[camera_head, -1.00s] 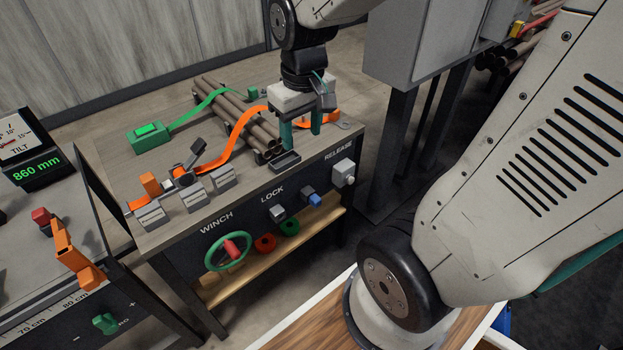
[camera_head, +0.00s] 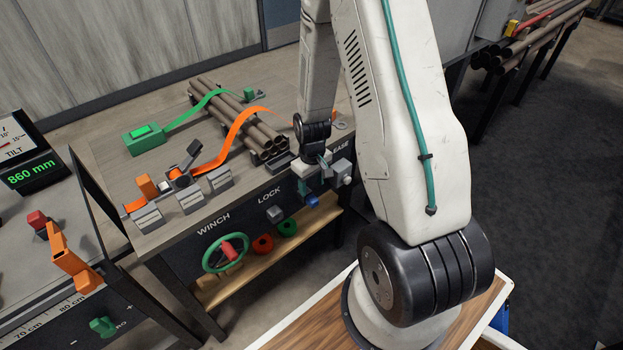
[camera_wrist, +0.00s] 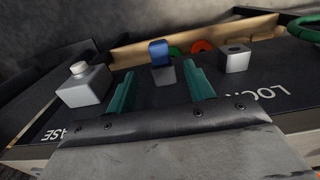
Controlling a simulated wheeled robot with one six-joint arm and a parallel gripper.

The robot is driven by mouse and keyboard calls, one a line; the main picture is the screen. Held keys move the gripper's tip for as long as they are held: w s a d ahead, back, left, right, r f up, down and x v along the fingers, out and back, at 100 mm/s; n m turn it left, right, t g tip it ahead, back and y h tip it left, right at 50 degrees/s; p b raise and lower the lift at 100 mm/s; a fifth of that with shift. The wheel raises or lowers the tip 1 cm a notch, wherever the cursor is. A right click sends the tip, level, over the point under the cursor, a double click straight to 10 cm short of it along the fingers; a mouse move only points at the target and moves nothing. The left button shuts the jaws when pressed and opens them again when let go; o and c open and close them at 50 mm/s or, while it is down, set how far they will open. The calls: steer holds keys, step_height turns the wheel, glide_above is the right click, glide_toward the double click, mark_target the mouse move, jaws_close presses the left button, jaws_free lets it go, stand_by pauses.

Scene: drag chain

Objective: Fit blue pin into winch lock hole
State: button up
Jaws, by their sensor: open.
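The blue pin (camera_head: 312,201) is at the front panel of the workbench, right of the LOCK label. In the wrist view the blue pin (camera_wrist: 159,50) stands upright in a small grey block (camera_wrist: 163,76). The lock block (camera_head: 274,214) is the grey one by the LOCK label; the wrist view shows the dark hole in the top of this lock block (camera_wrist: 235,61). My gripper (camera_head: 312,182) is at the panel, close to the pin. In the wrist view my gripper (camera_wrist: 160,73) is open and empty, its teal fingers pointing toward the pin, which lies beyond and between the tips.
The RELEASE block (camera_wrist: 84,84) with a cream button is beside the pin's block. The green winch wheel (camera_head: 225,252) is left of the lock block. A wooden shelf (camera_head: 240,275) with red and green rings is below. Pipes and an orange strap (camera_head: 225,145) lie on the bench top.

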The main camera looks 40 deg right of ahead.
mark_target(315, 201)
step_height(315, 201, down, 6)
steer(key=shift+f, duration=0.1)
stand_by(0.4)
jaws_close()
steer(key=shift+s, duration=0.15)
steer(key=shift+s, duration=0.35)
steer(key=shift+s, duration=0.25)
steer(key=shift+s, duration=1.25)
